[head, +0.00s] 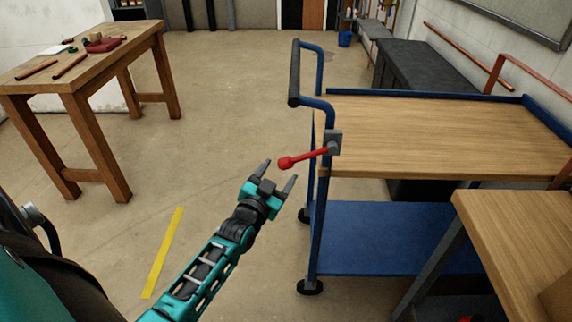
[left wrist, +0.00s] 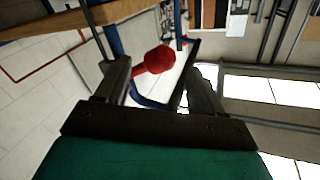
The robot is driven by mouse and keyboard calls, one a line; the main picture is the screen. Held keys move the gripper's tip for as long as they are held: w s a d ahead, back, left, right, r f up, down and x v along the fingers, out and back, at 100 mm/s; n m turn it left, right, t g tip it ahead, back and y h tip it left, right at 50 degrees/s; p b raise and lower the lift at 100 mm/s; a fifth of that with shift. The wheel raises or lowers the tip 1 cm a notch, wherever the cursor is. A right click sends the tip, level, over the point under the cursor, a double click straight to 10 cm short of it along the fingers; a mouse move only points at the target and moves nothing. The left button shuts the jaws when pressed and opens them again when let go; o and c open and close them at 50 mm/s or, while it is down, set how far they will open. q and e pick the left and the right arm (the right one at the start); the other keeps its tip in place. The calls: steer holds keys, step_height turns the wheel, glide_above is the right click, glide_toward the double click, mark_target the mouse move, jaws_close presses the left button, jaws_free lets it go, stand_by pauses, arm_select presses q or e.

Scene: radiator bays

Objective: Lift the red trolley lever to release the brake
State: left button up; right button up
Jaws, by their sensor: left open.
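The red trolley lever (head: 305,158) sticks out to the left from a grey bracket (head: 332,142) on the near corner post of the blue trolley (head: 400,232). It is close to level, with its knob end slightly lower. My left gripper (head: 278,172) is open, just below and left of the lever's knob in the head view. In the left wrist view the red knob (left wrist: 159,59) shows beyond and between the two dark fingers (left wrist: 160,85). I cannot tell whether a finger touches it. My right gripper is not in view.
The trolley's wooden top (head: 430,130) and blue push handle (head: 315,75) are close to the gripper. A wooden table (head: 540,225) stands at the near right. A workbench (head: 85,65) with tools stands at the far left. The floor (head: 215,110) between is clear, with a yellow strip (head: 163,252).

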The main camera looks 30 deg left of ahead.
mark_target(283, 167)
arm_select(q)
steer(key=shift+w+a+b, duration=0.15)
steer(key=shift+w+a, duration=0.05)
steer(key=shift+w, duration=1.05)
steer(key=shift+w+a+b, duration=0.15)
steer(key=shift+w+a, duration=0.05)
steer(key=shift+w, duration=1.05)
steer(key=shift+c, duration=0.5)
jaws_close()
